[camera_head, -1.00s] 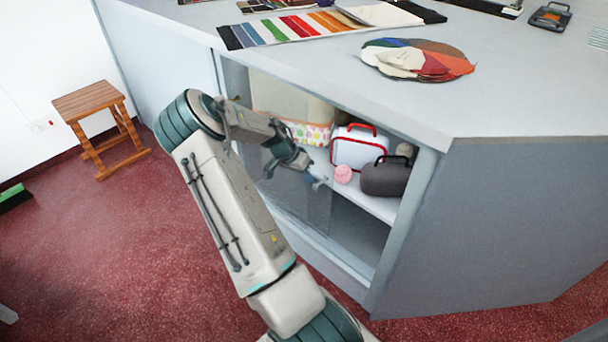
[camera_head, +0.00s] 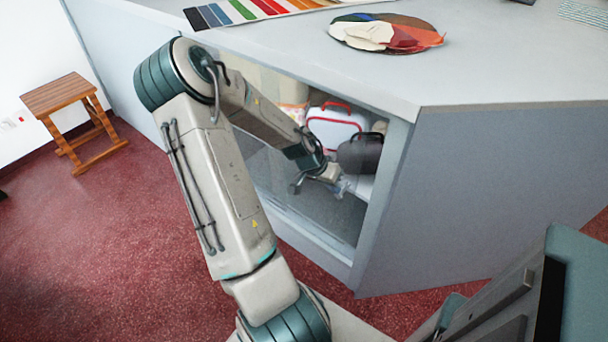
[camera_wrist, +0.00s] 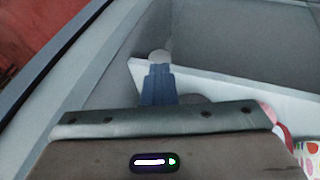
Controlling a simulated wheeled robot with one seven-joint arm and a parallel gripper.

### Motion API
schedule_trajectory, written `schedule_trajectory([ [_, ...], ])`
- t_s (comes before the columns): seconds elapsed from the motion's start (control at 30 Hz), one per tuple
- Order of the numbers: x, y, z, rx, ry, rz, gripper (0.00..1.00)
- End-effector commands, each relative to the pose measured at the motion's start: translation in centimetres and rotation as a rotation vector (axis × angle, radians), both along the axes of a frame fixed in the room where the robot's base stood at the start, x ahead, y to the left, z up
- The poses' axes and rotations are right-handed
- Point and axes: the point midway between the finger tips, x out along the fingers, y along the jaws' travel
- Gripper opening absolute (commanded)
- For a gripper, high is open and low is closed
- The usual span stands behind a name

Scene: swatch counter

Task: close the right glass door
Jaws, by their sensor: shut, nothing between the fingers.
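The glass door pane (camera_head: 262,168) shows faintly at the left and middle of the cabinet front, partly behind my arm. Its right edge is hard to make out, and I cannot tell whether my gripper touches it. My gripper (camera_head: 343,188) is at the right part of the cabinet opening, close to the right frame post (camera_head: 386,180). In the wrist view my gripper (camera_wrist: 159,62) has its blue fingers shut with nothing between them, beside the white shelf edge (camera_wrist: 225,92).
A white case with red trim (camera_head: 335,130) and a dark grey bag (camera_head: 360,152) sit on the shelf behind my gripper. The counter top (camera_head: 300,60) overhangs the opening, with a fan of colour swatches (camera_head: 385,34) on it. A wooden stool (camera_head: 70,95) stands far left.

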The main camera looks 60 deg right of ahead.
Motion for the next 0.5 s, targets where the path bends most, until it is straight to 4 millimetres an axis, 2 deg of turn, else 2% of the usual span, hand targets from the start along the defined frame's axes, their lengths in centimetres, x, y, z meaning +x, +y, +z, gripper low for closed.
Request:
schedule_trajectory([
  [0.1, -2.4, 0.2, -0.3, -0.005, -0.003, 0.003, 0.0],
  [0.2, -3.8, 0.4, -0.3, -0.005, -0.003, 0.009, 0.0],
  [0.5, -5.7, 0.5, -0.2, -0.006, -0.003, 0.015, 0.0],
])
